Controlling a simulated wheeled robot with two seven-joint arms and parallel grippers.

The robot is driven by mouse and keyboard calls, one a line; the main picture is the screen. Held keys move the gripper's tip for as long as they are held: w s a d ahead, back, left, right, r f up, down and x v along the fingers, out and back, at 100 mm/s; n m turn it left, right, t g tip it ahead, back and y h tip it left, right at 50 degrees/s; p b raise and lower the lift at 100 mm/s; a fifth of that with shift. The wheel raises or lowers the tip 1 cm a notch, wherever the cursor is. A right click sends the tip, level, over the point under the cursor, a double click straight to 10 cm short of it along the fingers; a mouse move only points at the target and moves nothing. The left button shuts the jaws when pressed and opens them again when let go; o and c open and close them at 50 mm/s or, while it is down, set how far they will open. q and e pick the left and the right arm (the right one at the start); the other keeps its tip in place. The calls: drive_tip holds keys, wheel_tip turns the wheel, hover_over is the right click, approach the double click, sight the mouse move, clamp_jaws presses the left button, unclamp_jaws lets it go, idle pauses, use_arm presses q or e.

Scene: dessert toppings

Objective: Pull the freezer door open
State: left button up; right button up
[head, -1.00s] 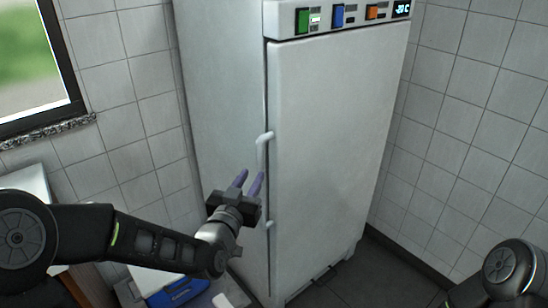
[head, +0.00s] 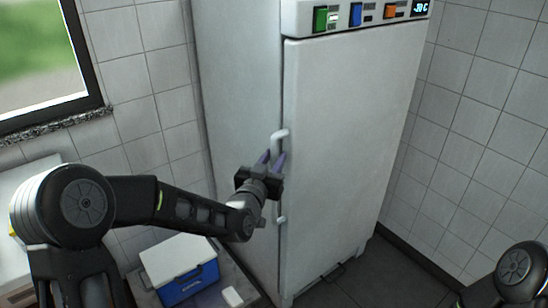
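The tall white freezer has a closed door (head: 350,130). Its upright handle (head: 278,142) is on the door's left edge, with the lower mount showing further down. My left gripper (head: 273,159) is at the handle, just below its upper bend. Its two purple fingers point up and away from me, with a gap between them, so it looks open. The gripper body and fingers hide the middle of the handle. I cannot tell whether the fingers touch it. My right gripper is out of view; only part of my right arm shows at bottom right.
A blue and white cooler box (head: 180,270) stands at lower left, below my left arm, with a small white item (head: 232,297) beside it. A window (head: 45,60) is at left. A tiled wall (head: 460,150) is right of the freezer. Dark floor shows in front.

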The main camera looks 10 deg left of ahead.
use_arm(q)
drive_tip(key=shift+w, duration=0.1)
drive_tip(key=shift+c, duration=0.5)
clamp_jaws()
idle(0.9)
